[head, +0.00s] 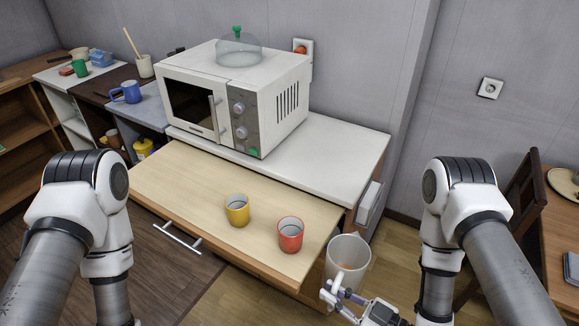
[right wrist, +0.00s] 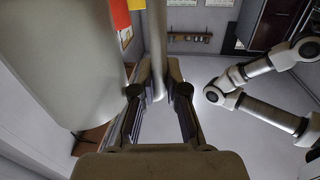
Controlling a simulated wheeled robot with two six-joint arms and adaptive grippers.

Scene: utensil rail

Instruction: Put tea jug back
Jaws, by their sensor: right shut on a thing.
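The tea jug (head: 348,262) is a large pale grey vessel with something brownish inside. It is off the front right corner of the pull-out board, roughly upright. My right gripper (head: 340,296) is shut on its handle at the lower side. In the right wrist view the jug's grey wall (right wrist: 70,60) fills the upper left, and its handle (right wrist: 157,40) runs between the fingers of my right gripper (right wrist: 159,78). My left arm shows at the left of the head view, but its gripper is out of the picture.
The pull-out wooden board (head: 180,190) bears a yellow cup (head: 237,211) and a red cup (head: 290,235). Behind it, a microwave (head: 235,95) with a glass dome (head: 238,52) stands on the white counter (head: 335,155), whose right part is clear. A blue mug (head: 127,92) stands left.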

